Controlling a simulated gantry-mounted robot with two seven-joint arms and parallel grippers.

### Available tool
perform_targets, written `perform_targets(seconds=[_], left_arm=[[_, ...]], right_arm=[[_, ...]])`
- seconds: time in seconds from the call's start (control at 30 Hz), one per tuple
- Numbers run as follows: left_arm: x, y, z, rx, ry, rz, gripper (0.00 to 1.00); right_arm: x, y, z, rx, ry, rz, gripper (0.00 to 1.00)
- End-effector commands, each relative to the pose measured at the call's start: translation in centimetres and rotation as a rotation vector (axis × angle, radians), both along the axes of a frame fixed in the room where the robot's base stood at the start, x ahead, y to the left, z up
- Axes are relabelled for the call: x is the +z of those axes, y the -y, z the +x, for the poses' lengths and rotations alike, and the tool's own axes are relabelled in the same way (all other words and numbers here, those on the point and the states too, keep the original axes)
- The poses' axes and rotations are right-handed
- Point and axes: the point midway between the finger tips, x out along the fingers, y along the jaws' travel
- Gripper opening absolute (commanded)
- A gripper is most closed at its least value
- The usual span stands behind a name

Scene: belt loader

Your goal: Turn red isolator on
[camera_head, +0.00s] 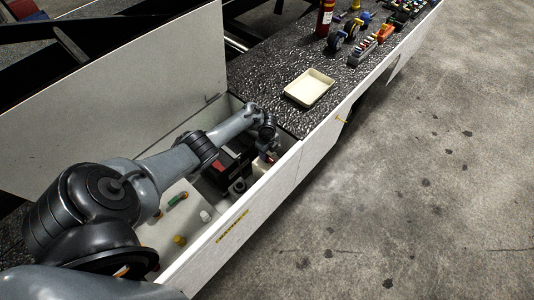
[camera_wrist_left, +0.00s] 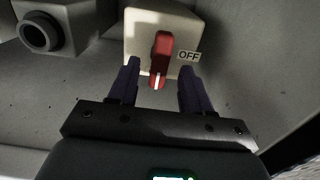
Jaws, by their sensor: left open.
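The red isolator (camera_wrist_left: 161,56) is a red handle on a cream box, seen in the left wrist view at the top middle. A white label (camera_wrist_left: 188,56) reading OFF is at its right. The handle lies along the picture's vertical, with a white mark at its lower end. My left gripper (camera_wrist_left: 157,84) is open, its two dark fingers on either side of the handle; I cannot tell whether they touch it. In the head view my left gripper (camera_head: 268,150) reaches down into the open compartment and mostly hides the isolator. My right gripper is not in view.
The open compartment (camera_head: 284,177) has a white front wall and holds a black battery-like box (camera_head: 228,170). A dark round fitting (camera_wrist_left: 38,36) is left of the isolator. A cream tray (camera_head: 309,88), a red cylinder (camera_head: 325,18) and several tools are on the speckled deck.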

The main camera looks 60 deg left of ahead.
Motion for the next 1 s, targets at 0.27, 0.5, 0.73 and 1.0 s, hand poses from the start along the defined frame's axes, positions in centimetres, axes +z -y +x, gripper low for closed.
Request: perform_targets(seconds=[0.27, 0.5, 0.73, 1.0], left_arm=[[5.3, -0.1, 0.0, -0.002, 0.001, 0.001, 0.49], [7.7, 0.0, 0.0, -0.001, 0.001, -0.001, 0.49], [8.2, 0.0, 0.0, -0.001, 0.000, -0.001, 0.49], [8.2, 0.0, 0.0, -0.001, 0.000, -0.001, 0.49]], right_arm=[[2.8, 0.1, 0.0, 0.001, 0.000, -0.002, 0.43], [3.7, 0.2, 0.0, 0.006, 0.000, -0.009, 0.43], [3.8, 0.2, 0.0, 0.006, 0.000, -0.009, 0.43], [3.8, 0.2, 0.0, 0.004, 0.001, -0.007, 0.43]])
